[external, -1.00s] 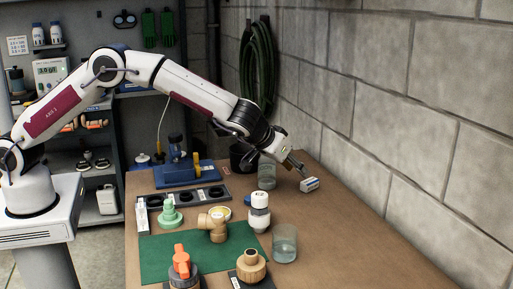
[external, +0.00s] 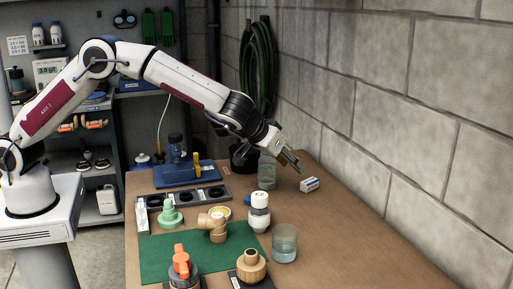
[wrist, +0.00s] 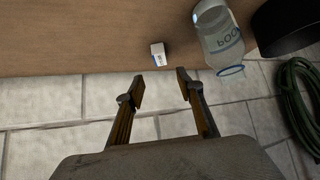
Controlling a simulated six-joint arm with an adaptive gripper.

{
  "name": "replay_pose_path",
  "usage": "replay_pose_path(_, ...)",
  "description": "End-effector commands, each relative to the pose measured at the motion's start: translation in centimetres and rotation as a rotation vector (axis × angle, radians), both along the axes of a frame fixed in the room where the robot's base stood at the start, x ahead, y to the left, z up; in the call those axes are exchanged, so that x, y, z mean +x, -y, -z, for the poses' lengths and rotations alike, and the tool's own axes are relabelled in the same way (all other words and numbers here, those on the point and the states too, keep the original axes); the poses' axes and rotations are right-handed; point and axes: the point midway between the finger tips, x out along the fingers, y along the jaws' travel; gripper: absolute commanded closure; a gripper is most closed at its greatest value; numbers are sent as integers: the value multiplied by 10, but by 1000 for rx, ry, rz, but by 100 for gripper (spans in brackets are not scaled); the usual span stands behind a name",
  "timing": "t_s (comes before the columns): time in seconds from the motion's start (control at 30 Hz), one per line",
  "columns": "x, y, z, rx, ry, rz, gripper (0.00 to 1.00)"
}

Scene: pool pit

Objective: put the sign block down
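The sign block (external: 309,184), a small white block with blue on it, lies on the brown table by the wall. It also shows in the wrist view (wrist: 158,53), just beyond the fingertips. My gripper (external: 297,167) is above and slightly left of it in the external view, apart from it. In the wrist view, the two fingers of my gripper (wrist: 161,84) are spread with nothing between them.
A white bottle (external: 259,213) and a glass beaker (external: 284,244) stand nearer. The stone wall (external: 390,150) is close on the right; the table's right front is bare.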

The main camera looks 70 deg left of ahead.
Motion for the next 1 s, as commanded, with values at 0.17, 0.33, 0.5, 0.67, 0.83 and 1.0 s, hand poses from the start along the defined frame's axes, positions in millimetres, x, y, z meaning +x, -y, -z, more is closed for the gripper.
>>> replay_pose_path(0.17,0,0,0,0,0,0,63)
replay_pose_path(0.33,-4,-4,-7,1,-4,-1,63)
replay_pose_path(0.5,-16,-18,-26,7,-19,-1,63)
replay_pose_path(0.67,-38,-38,-53,14,-45,0,63)
replay_pose_path(0.83,-67,-60,-82,20,-74,7,63)
replay_pose_path(1.0,-100,-80,-106,24,-106,18,63)
